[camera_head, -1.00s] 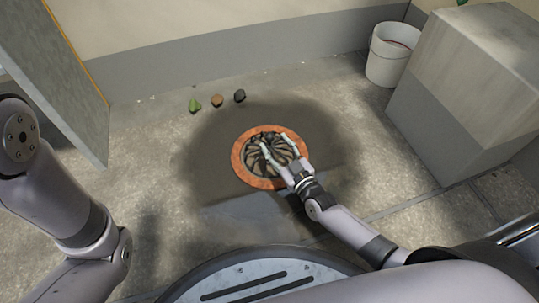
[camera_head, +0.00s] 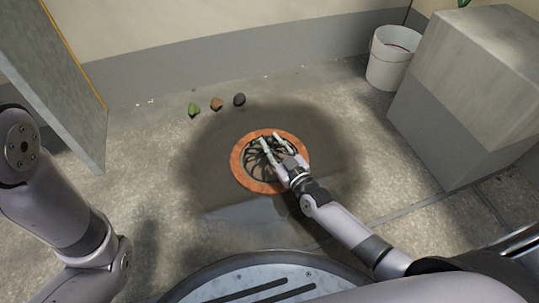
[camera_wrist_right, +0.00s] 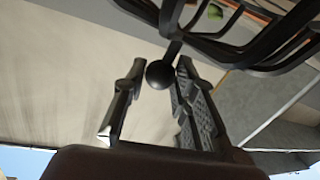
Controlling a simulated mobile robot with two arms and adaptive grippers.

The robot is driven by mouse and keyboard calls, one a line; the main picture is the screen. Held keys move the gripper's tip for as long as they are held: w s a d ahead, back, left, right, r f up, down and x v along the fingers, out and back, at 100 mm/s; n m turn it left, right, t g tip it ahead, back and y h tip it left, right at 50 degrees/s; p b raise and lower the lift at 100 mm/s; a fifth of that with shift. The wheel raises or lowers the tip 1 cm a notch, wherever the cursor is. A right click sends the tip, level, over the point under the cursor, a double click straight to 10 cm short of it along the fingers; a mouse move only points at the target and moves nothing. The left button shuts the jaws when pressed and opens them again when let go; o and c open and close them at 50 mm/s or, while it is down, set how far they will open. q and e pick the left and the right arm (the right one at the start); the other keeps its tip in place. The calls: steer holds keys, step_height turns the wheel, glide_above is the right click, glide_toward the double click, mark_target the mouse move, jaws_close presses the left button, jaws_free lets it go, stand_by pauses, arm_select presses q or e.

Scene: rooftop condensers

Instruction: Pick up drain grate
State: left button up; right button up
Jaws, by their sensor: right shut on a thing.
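The drain grate (camera_head: 256,160) is black with curved bars and shows inside an orange-brown ring (camera_head: 240,168) on the floor. My right gripper (camera_head: 272,142) reaches over the grate, its fingers close together. In the right wrist view, a round black knob on a stem (camera_wrist_right: 160,74) sits between the two fingers, and the curved bars of the grate fill the upper right. My right gripper is shut on the grate by this knob. I cannot tell whether the grate is clear of the ring. My left arm is at the left; its gripper is out of view.
A dark wet patch (camera_head: 210,150) surrounds the ring. A green leaf (camera_head: 194,109), a brown piece (camera_head: 216,104) and a dark stone (camera_head: 239,99) lie behind it. A white bucket (camera_head: 388,62) and a grey block (camera_head: 455,95) stand at right, a grey panel (camera_head: 55,75) at left.

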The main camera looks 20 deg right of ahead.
jaws_close()
stand_by(0.3)
steer(key=shift+r, duration=0.1)
steer(key=shift+r, duration=0.1)
